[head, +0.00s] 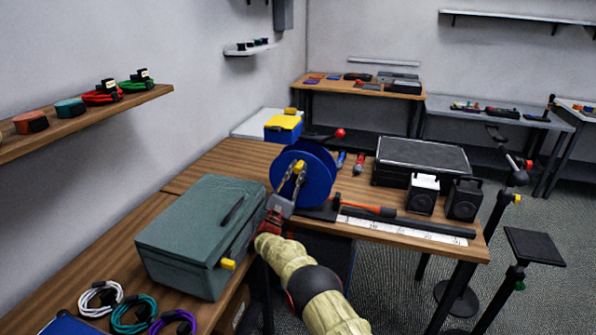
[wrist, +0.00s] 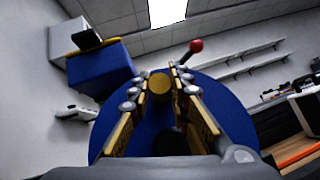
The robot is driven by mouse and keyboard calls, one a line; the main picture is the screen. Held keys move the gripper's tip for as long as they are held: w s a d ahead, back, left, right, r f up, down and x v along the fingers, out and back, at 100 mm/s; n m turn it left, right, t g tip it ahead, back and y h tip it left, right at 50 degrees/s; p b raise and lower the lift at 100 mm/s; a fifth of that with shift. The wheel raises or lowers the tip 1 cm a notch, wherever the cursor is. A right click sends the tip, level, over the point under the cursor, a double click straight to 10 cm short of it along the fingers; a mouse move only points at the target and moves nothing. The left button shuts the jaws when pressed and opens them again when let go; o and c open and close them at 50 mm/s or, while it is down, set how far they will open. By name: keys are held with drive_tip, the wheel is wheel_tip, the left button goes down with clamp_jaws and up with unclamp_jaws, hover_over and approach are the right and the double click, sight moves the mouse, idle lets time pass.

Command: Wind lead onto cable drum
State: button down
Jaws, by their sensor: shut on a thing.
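The cable drum (head: 321,180) is a large blue disc standing upright on the wooden workbench. It also fills the middle of the wrist view (wrist: 228,110). A round yellow piece (wrist: 160,84) shows at its face between my fingers. My gripper (head: 294,178) is in front of the drum, with its two fingers on either side of the yellow piece and shut on it. A red ball knob (head: 340,133) on a dark rod stands out behind the drum; the wrist view shows it above the disc (wrist: 196,46). No lead on the drum can be made out.
A green-grey case (head: 190,225) stands left of my arm. Coiled white (head: 100,298), teal and purple cables lie at the front left. A blue and yellow box (head: 283,128) is behind the drum. An orange-shafted item (head: 365,208), a ruler, speakers and a black case (head: 420,155) lie right.

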drive_tip(key=shift+f, duration=0.1)
drive_tip(key=c, duration=1.7)
unclamp_jaws()
drive_tip(key=shift+o, duration=0.2)
wheel_tip(320, 180, up, 10)
